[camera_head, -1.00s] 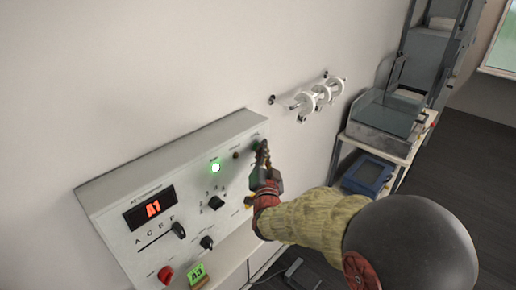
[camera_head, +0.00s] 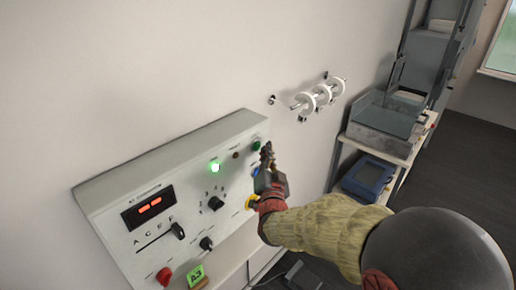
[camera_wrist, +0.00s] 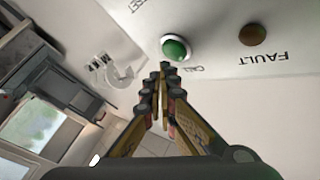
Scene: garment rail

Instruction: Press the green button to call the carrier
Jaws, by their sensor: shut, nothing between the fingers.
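The green button (camera_head: 256,145) sits near the top right corner of the control panel (camera_head: 165,165). In the wrist view the green button (camera_wrist: 175,48) is a domed cap in a pale ring, with a label reading "CALL" beside it. My gripper (camera_head: 267,150) is shut and empty, just right of the button and apart from it. In the wrist view my fingertips (camera_wrist: 167,70) are together just below the button, with a small gap.
White rings on a rail (camera_head: 318,95) are on the wall.

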